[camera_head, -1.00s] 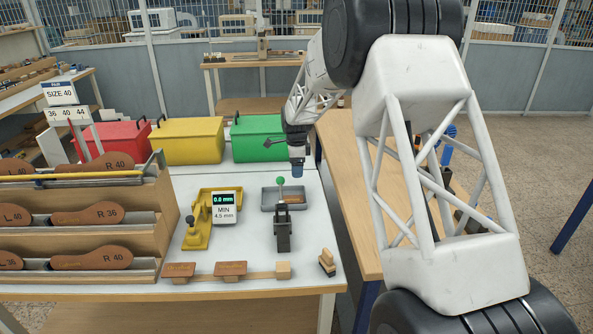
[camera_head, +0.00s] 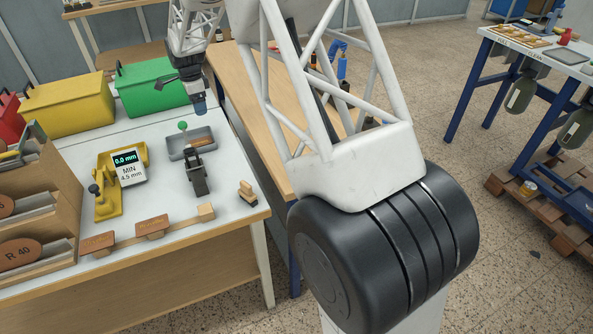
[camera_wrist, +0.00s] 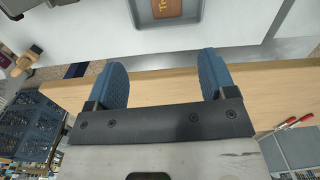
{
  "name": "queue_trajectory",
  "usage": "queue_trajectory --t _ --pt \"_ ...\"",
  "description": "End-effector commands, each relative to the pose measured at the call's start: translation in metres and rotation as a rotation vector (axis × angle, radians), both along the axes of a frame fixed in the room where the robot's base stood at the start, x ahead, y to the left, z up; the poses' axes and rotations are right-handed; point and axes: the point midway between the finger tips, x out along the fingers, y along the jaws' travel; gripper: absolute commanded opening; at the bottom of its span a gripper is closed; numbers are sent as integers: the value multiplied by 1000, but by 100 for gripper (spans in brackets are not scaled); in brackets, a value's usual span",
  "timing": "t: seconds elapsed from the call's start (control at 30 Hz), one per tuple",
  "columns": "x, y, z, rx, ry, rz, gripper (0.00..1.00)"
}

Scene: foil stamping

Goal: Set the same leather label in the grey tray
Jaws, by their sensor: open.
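The grey tray (camera_head: 177,153) stands on the white bench, behind the black hand press. A brown leather label (camera_head: 203,141) lies inside it, partly hidden in the head view. In the wrist view the label (camera_wrist: 168,8) shows pale lettering and lies flat within the tray's walls (camera_wrist: 139,18), cut off by the top edge. My gripper (camera_head: 201,107) is above and just behind the tray in the head view. In the wrist view its two blue fingertips (camera_wrist: 163,75) are wide apart with nothing between them; the label is clear of them.
A black press with a green knob (camera_head: 196,175) stands in front of the tray. A yellow gauge (camera_head: 108,200) with a display is to its left. Green (camera_head: 158,88) and yellow (camera_head: 68,105) bins stand behind. A wooden stamp (camera_head: 247,192) is near the front right corner.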

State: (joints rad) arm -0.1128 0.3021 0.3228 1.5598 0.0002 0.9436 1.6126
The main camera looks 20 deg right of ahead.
Motion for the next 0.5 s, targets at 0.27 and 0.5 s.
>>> queue_trajectory --t 0.27,0.5 --pt "-59 -19 56 -3 -29 167 77" --pt "-120 -36 98 -11 -53 334 77"
